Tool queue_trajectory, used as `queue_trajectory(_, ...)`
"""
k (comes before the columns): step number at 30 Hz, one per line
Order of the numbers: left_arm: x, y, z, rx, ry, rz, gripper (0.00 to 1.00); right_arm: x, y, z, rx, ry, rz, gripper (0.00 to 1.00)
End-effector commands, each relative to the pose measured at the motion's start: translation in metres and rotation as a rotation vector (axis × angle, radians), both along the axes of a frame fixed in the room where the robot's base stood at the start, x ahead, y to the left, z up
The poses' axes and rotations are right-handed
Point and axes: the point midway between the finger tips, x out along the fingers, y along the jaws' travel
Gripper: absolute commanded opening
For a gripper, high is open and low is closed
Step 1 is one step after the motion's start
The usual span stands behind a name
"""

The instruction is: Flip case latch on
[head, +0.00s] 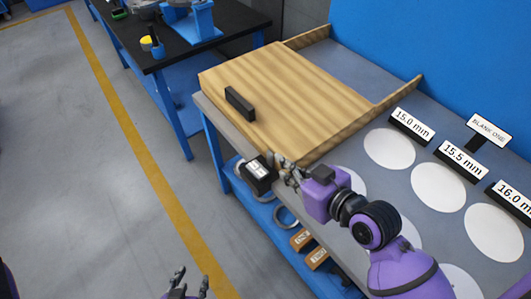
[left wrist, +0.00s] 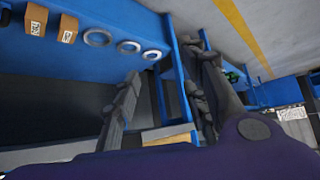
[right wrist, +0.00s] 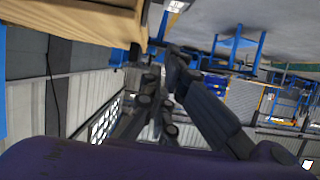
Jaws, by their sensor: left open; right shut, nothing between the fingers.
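A small black box with a pale label on top (head: 258,175) is at the front edge of the workbench, beside my right gripper (head: 284,172). I cannot tell whether it is the case latch, or whether the gripper touches it. A black bar (head: 239,104) stands on a large wooden panel (head: 290,95) on the bench. My right gripper is shut and empty; its fingers also show close together in the right wrist view (right wrist: 163,85). My left gripper (head: 190,282) is low at the bottom of the head view, over the floor, away from the bench. Its fingers are spread in the left wrist view (left wrist: 162,85).
White discs (head: 389,148) and size signs such as 15.0 mm (head: 411,127) are on the right of the bench. Rings (head: 285,216) and small cardboard boxes (head: 302,238) lie on the blue lower shelf. A second bench (head: 170,50) stands behind. The floor at left is clear.

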Motion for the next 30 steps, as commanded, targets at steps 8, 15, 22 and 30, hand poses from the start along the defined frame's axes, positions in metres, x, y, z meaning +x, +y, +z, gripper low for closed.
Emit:
queue_trajectory(8, -0.016, 0.005, -0.003, 0.007, 0.029, -0.002, 0.4, 0.036, 0.027, -0.015, 0.004, -0.003, -0.002, 0.0)
queue_trajectory(15, -0.009, 0.006, 0.003, 0.011, 0.015, -0.012, 0.4, 0.074, 0.055, -0.034, 0.004, -0.001, 0.0, 0.0)
queue_trajectory(22, -0.006, 0.003, 0.002, 0.008, 0.012, -0.014, 0.4, 0.068, 0.05, -0.069, 0.0, 0.001, 0.0, 0.0)
queue_trajectory(30, -0.005, -0.001, 0.003, -0.001, 0.011, -0.005, 0.4, 0.067, 0.049, -0.076, 0.0, -0.002, -0.001, 0.0)
